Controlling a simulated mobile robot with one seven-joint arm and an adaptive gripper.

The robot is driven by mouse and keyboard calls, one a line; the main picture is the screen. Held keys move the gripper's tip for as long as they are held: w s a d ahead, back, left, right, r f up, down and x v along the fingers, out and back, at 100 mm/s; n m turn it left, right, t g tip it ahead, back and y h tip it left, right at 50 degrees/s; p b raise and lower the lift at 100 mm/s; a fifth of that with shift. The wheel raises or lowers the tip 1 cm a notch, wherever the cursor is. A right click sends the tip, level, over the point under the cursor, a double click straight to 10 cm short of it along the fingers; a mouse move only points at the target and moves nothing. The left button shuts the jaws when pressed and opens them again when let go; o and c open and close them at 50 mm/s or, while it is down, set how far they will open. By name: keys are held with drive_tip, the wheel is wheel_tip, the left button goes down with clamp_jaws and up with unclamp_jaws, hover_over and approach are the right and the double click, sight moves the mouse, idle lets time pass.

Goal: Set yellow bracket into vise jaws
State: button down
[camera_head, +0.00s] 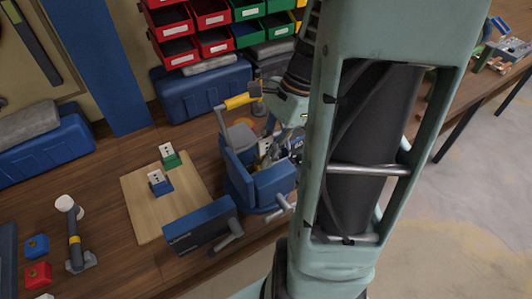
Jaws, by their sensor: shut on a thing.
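The blue vise (274,183) stands near the table's front edge, with its jaws partly hidden by my arm. My gripper (277,146) is small and partly covered at the vise's jaws. It is shut on a white-faced socket piece (264,148), which shows between the jaws, close to the fingers.
A wooden board (143,205) holds a green-based socket box (169,158) and a blue-based one (160,186). A yellow-handled part (240,101) is behind the vise.

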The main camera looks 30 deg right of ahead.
drive_tip(key=c, duration=1.8)
unclamp_jaws()
drive_tip(key=shift+s+f, duration=0.4)
drive_tip(key=shift+f, duration=0.35)
drive_tip(key=shift+c, duration=0.2)
drive_tip(key=v, duration=1.3)
drive_tip(key=shift+w+a+r, duration=0.2)
drive_tip(key=shift+w, duration=0.05)
